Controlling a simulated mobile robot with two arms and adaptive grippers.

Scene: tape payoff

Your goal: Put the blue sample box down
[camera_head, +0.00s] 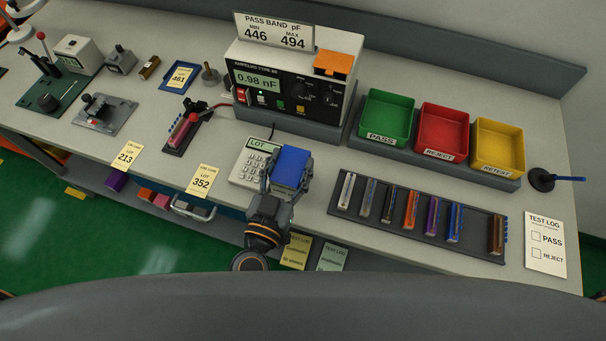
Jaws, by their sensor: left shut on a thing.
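The blue sample box (290,167) is in the middle of the head view, beside the grey lot keypad (250,163) and over its right edge. My left gripper (288,181) is shut on the blue sample box, with a finger showing on each side of it. I cannot tell whether the box touches the bench (330,151) or hangs a little above it. My right gripper is not in view.
The meter (290,85) stands behind the box. Green (386,116), red (441,133) and yellow (497,147) bins stand at the back right. A dark rack (420,221) with several coloured sticks lies to the right. A bare strip of bench separates the box and rack.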

